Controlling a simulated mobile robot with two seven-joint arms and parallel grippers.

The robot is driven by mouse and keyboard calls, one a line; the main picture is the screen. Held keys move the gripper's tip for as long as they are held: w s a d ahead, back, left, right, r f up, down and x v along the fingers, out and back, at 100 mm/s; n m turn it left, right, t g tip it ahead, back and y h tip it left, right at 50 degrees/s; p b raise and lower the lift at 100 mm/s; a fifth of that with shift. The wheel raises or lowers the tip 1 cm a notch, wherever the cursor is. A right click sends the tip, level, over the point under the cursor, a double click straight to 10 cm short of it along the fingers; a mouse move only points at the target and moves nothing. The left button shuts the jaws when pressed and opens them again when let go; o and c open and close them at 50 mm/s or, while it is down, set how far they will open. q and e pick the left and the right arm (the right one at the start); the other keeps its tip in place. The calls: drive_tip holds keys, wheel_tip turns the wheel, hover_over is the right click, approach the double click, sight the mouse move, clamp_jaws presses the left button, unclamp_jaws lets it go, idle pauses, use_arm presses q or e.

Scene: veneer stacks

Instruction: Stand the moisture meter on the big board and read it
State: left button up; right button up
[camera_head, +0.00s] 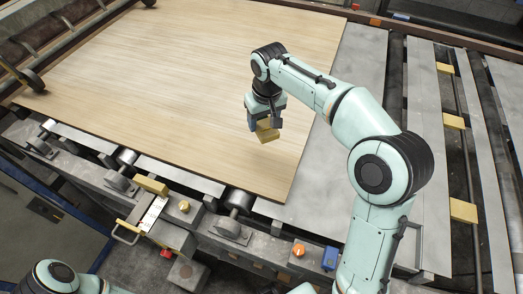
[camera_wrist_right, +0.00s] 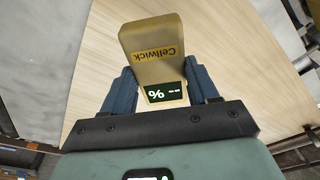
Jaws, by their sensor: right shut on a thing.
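The moisture meter (camera_head: 268,134) is a yellow block in my right gripper (camera_head: 265,118), over the near right part of the big board (camera_head: 190,60). In the right wrist view the meter (camera_wrist_right: 152,50) bears the label "Cellwick". Its dark display (camera_wrist_right: 165,92) appears upside down, with a % sign and dashes and no number. The right gripper's fingers (camera_wrist_right: 162,88) are shut on the meter's sides. I cannot tell whether the meter's lower end touches the board. Of my left arm only a link shows at the bottom left; its gripper is out of view.
A metal holder with a handle and white card (camera_head: 153,214) sits on the near frame. An orange knob (camera_head: 298,249) and a blue switch (camera_head: 330,258) are by the front edge. Grey metal slats (camera_head: 425,110) with yellow blocks run along the right. The board's middle is clear.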

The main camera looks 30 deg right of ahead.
drive_tip(key=b, duration=0.1)
hover_over(262, 156)
drive_tip(key=f, duration=0.9)
drive_tip(key=shift+s+f, duration=0.25)
use_arm(q)
drive_tip(key=shift+s+f, duration=0.3)
drive_tip(key=shift+f, duration=0.3)
drive_tip(key=shift+s+f, duration=0.3)
drive_tip(key=shift+f, duration=0.3)
use_arm(e)
drive_tip(key=shift+f, duration=2.35)
use_arm(q)
drive_tip(key=shift+b, duration=0.3)
use_arm(e)
drive_tip(key=shift+f, duration=0.1)
drive_tip(key=shift+f, duration=0.15)
drive_tip(key=o, duration=1.2)
drive_tip(key=shift+c, duration=0.2)
use_arm(q)
drive_tip(key=shift+f, duration=0.1)
use_arm(e)
drive_tip(key=shift+r, duration=0.2)
